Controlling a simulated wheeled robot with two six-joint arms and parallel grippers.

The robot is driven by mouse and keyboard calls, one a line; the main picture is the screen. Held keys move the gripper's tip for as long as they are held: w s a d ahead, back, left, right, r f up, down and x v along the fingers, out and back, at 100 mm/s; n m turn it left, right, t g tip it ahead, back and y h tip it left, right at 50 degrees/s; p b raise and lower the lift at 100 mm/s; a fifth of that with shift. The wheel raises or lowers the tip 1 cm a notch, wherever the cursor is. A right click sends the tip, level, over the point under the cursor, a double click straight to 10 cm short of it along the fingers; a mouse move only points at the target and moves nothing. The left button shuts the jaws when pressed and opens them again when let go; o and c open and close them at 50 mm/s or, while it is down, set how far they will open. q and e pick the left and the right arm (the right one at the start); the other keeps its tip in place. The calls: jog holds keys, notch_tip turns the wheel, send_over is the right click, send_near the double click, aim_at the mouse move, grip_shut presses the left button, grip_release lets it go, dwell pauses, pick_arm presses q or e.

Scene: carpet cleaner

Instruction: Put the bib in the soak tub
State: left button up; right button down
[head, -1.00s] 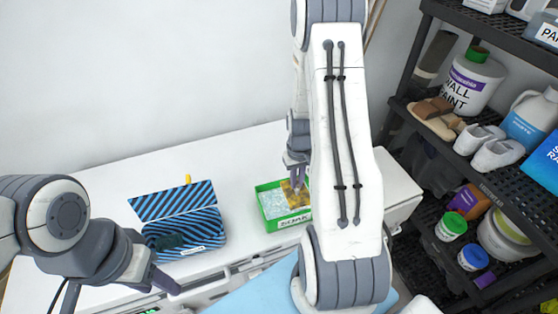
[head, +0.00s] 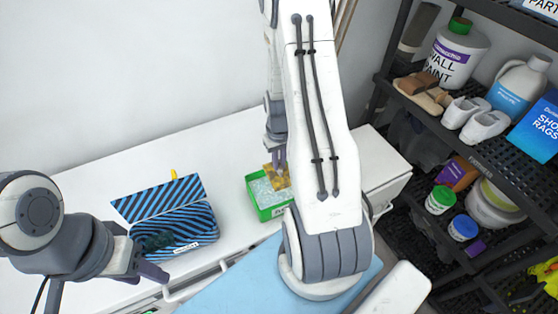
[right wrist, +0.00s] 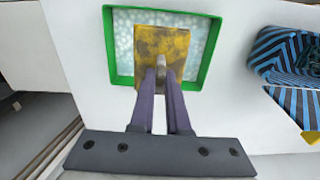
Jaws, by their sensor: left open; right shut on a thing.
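The bib (head: 283,181) is a small yellow cloth with brown stains. It also shows in the right wrist view (right wrist: 150,48). My right gripper (head: 276,160) is shut on it, with the fingertips (right wrist: 161,78) pinching its near part. The bib is at the soak tub (head: 265,215), a green-rimmed tub with pale foamy contents. In the right wrist view the bib lies over the middle of the tub (right wrist: 112,60); I cannot tell whether it touches the foam. My right arm hides the tub's right side in the head view. My left gripper (head: 150,272) is open and empty at the lower left.
A blue-and-black striped case (head: 190,240) stands open left of the tub, with a dark item inside. The white worktop (head: 90,190) is otherwise mostly clear. A black shelf rack (head: 480,160) with paint, shoes and bottles stands at the right.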

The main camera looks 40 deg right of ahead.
notch_tip(320, 180, down, 11)
jog(key=b, duration=0.8)
jog(key=shift+f, duration=0.2)
jog(key=c, duration=0.8)
grip_release()
notch_tip(320, 180, up, 12)
jog(key=p, duration=1)
jog(key=shift+r, duration=0.1)
